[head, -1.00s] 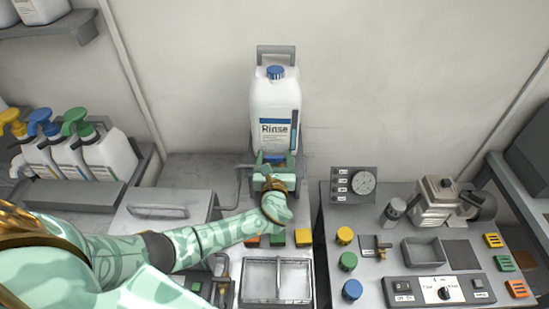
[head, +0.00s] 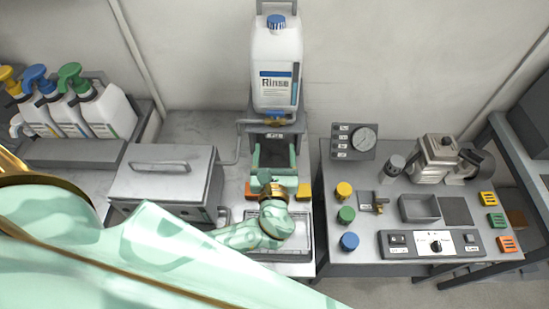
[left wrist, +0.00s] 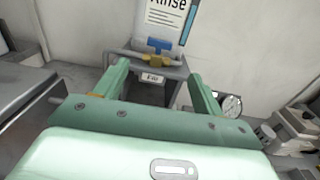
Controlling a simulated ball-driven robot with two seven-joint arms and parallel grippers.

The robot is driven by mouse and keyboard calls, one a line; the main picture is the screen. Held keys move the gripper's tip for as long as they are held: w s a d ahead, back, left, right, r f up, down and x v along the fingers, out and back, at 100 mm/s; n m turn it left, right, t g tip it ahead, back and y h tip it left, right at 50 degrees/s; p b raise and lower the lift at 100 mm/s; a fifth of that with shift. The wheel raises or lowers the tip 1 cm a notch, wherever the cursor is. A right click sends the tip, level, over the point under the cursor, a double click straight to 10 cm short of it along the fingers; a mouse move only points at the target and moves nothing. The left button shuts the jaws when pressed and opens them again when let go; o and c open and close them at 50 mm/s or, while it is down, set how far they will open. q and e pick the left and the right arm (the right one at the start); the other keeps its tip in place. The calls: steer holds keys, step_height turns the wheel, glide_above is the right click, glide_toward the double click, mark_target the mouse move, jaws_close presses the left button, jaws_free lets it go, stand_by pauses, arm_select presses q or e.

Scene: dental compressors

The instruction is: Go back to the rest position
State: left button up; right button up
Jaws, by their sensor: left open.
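My left gripper (head: 274,155) is open and empty, over the middle bench in front of the white Rinse bottle (head: 277,70). In the left wrist view the two green fingers of my left gripper (left wrist: 160,84) are spread wide with nothing between them. The bottle stands upright on a grey stand (head: 277,128), apart from the fingers; its blue tap handle (left wrist: 159,45) and yellow spout show in the left wrist view. My left forearm hides part of the bench below. My right gripper is not in view.
A grey lidded box (head: 165,182) stands to the left of my gripper. Several pump bottles (head: 75,110) stand in a rack at far left. On the right bench are a gauge panel (head: 353,141), colored knobs and a switch panel (head: 432,243). A metal tray (head: 298,240) lies partly under my arm.

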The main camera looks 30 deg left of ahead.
arm_select(q)
steer(key=shift+v, duration=1)
steer(key=shift+r, duration=0.1)
